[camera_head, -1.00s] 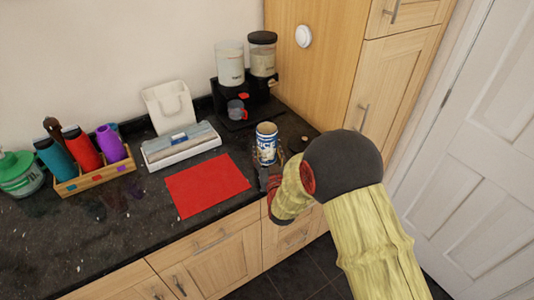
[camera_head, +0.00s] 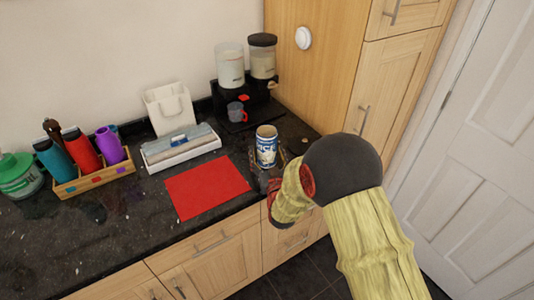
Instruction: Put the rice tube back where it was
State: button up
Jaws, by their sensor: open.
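The rice tube (camera_head: 266,150) is an open-topped blue and white can with lettering on its side. It stands upright on the dark granite counter, right of the red mat. My gripper (camera_head: 267,172) is low at the near side of the tube, with its dark fingers open and close to the tube's lower part. Whether a finger touches the tube cannot be told. My yellow arm comes in from the lower right and hides part of the counter's right end.
Behind the tube stands a dispenser (camera_head: 231,66) with two clear containers and a measuring cup (camera_head: 236,111). The red mat (camera_head: 207,187) lies left of the tube. Further left are a white wrap box (camera_head: 181,149) and a wooden bottle rack (camera_head: 95,178). A tall cabinet (camera_head: 322,80) bounds the right.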

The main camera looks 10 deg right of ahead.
jog(key=shift+r, duration=0.1)
jog(key=shift+r+p, duration=0.15)
jog(key=shift+p, duration=0.15)
jog(key=s, duration=0.4)
jog(key=s+p, duration=0.1)
jog(key=s, duration=0.2)
jog(key=s+a+p, duration=0.1)
jog(key=s, duration=0.3)
jog(key=shift+s, duration=0.35)
notch_tip(320, 180, up, 10)
jog(key=s+a+g+y, duration=0.1)
jog(key=s+g+y, duration=0.15)
jog(key=g, duration=0.35)
jog(key=s+d+r+g, duration=0.1)
jog(key=s+r+g, duration=0.2)
jog(key=s, duration=1)
jog(key=s+d+r+n+g, duration=0.1)
jog(key=s+r+g, duration=0.2)
jog(key=s, duration=1)
jog(key=shift+s+r+h, duration=0.3)
jog(key=shift+r+h, duration=0.1)
jog(key=shift+h, duration=0.05)
